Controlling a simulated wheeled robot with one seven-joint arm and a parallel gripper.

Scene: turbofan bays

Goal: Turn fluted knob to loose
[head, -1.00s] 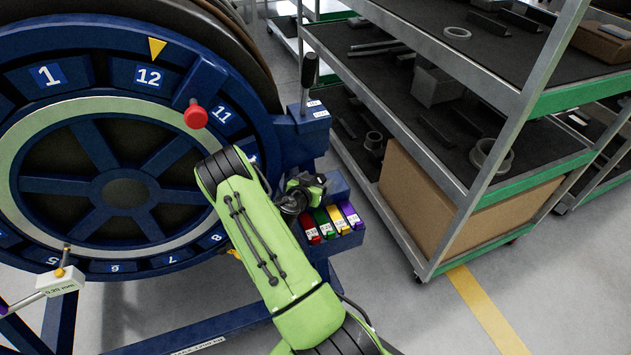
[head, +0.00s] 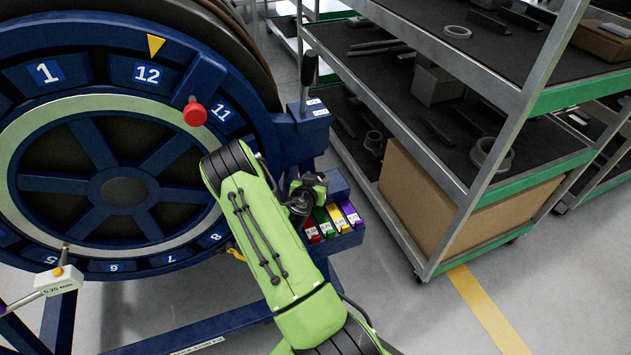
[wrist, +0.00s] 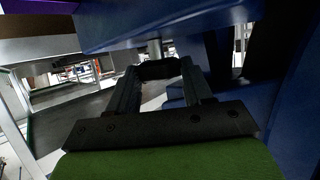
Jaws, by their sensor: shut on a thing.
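In the wrist view, my gripper (wrist: 160,75) is shut on the fluted knob (wrist: 159,69), a dark piece between the two fingertips. A short pale shaft (wrist: 155,48) shows above the knob, under a blue block (wrist: 150,25). The flutes are too dark and small to make out, and no loose mark can be read. In the head view, the wrist end of my green arm is beside the blue bracket on the right of the big wheel, and it hides the knob and fingertips.
The blue numbered wheel (head: 105,120) with a red knob (head: 195,113) fills the left. Several coloured labelled tabs (head: 335,217) sit right of my wrist. A lever (head: 308,80) stands above the bracket. A grey shelf rack (head: 480,185) stands at the right, with open floor before it.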

